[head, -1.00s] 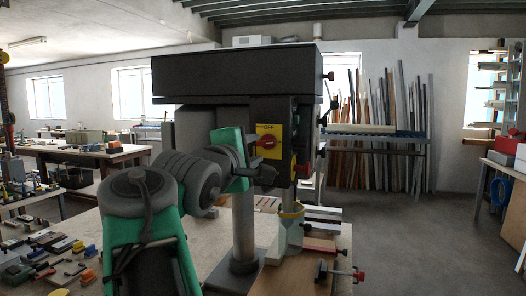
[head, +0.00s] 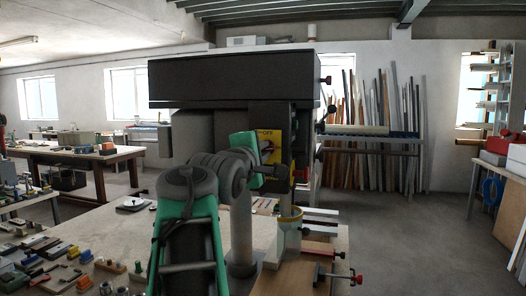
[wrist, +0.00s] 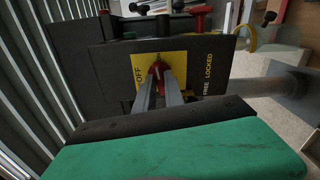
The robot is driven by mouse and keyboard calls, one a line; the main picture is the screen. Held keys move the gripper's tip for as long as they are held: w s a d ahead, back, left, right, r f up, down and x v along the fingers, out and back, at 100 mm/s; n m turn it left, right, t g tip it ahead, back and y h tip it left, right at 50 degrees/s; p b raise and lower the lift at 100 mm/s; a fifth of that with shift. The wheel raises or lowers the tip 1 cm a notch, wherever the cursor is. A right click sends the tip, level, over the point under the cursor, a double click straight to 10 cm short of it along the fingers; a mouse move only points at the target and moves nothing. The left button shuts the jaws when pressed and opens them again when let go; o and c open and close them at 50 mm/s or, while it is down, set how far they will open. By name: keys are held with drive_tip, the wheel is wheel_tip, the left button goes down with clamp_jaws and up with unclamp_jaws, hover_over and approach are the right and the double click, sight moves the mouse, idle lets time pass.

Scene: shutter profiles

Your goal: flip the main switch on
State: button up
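The main switch is a red rotary knob (wrist: 157,69) on a yellow plate (head: 269,147) marked OFF, on the dark machine. In the wrist view the plate (wrist: 166,74) has OFF at its left, and the knob shows between the tips of my gripper (wrist: 160,82). The grey fingers lie on either side of the knob. I cannot tell whether they touch or press it. In the head view my gripper (head: 286,171) is in front of the plate and hides part of the knob. The knob's exact angle is hard to read.
The machine's dark housing (head: 235,80) overhangs my arm, and its grey column (head: 241,225) stands just below. Other red-tipped levers (head: 338,279) stick out at right. A panel beside the plate reads FREE LOCKED.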

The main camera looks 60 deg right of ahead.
clamp_jaws()
drive_tip(key=shift+f, duration=0.1)
drive_tip(key=shift+m+b, duration=0.85)
drive_tip(key=shift+m, duration=0.15)
drive_tip(key=shift+o, duration=2.4)
unclamp_jaws()
drive_tip(key=s+a+b, duration=0.1)
drive_tip(key=a, duration=0.6)
drive_tip(key=shift+s+a, duration=0.15)
drive_tip(key=shift+a, duration=0.2)
